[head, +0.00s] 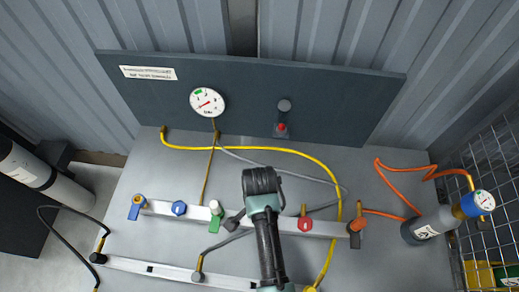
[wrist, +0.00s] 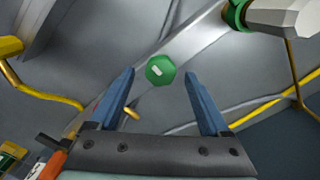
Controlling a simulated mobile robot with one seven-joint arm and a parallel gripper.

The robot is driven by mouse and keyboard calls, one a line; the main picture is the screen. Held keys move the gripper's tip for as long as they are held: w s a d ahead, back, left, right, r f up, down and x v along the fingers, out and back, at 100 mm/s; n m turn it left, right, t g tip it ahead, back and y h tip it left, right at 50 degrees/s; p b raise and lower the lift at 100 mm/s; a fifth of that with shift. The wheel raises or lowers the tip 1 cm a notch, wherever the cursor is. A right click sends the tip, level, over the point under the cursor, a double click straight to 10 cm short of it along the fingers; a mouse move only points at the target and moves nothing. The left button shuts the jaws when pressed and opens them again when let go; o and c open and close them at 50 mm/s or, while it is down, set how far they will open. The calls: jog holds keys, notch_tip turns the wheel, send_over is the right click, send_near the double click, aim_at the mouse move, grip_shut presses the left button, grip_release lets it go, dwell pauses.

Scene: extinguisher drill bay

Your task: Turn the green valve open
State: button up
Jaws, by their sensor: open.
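The green valve (wrist: 160,70) is an eight-sided knob with a white mark on its face, set on a pale metal rail (wrist: 135,90) in the wrist view. My gripper (wrist: 159,74) is open, with one blue finger on each side of the knob as seen in that view. Gaps show between the knob and both fingers, and I cannot tell how far it lies beyond the tips. In the head view my arm covers the stretch of rail between the white-and-green fitting (head: 215,208) and the red knob (head: 304,223), and this knob is not seen there.
A yellow hose (head: 265,148) crosses the bench. A dark panel with a gauge (head: 207,102) stands behind.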

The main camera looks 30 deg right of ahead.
jog(key=shift+f, duration=0.8)
jog(key=shift+c, duration=0.3)
grip_shut()
